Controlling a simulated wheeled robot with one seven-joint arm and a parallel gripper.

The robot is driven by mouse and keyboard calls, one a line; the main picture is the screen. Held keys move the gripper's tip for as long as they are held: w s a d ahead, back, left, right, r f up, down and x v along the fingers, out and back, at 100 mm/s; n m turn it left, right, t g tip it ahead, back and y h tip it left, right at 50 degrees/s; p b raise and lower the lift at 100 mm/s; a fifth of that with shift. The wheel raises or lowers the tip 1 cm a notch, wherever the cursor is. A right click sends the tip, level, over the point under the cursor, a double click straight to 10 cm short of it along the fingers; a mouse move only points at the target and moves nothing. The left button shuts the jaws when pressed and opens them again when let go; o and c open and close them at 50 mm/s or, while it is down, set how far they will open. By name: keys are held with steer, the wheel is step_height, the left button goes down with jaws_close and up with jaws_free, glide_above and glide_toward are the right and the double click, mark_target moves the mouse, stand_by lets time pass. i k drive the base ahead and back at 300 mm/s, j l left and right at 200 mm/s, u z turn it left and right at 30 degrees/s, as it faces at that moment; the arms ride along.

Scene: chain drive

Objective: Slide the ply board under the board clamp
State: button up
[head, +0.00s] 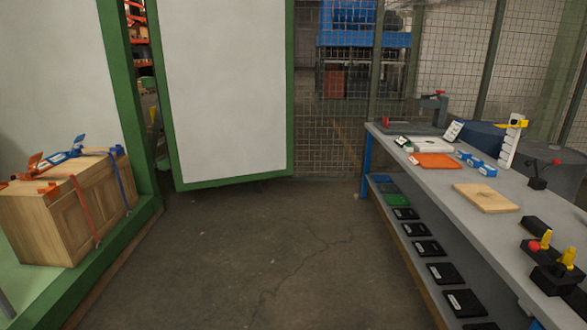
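The ply board (487,198), a pale tan rectangle, lies flat on the grey workbench (447,186) at the right. It looks clear of everything around it. Several clamp-like fixtures stand on the bench, and I cannot tell for sure which is the board clamp. One is a dark C-shaped frame (433,109) with a red handle at the far end. Another is a small black fixture with a red-tipped lever (538,182), right of and beyond the board. Black fixtures with yellow handles (553,272) stand at the near end. My gripper is not in view.
An orange mat (436,160), blue blocks (476,162) and a white stepped post (512,142) stand beyond the board. Black trays (430,249) line the shelf below. The concrete floor (265,255) between is clear.

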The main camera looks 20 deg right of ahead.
mark_target(486, 199)
steer(key=i+z, duration=0.75)
steer(key=i+j+z, duration=0.15)
steer(key=z, duration=0.25)
steer(key=i+j+z, duration=0.4)
steer(key=i+j, duration=0.25)
steer(key=i, duration=0.25)
steer(key=i+j+z, duration=0.1)
steer(key=i+j, duration=0.2)
steer(key=i, duration=0.2)
steer(key=i+j+z, duration=0.1)
steer(key=i+j, duration=0.2)
steer(key=i, duration=0.2)
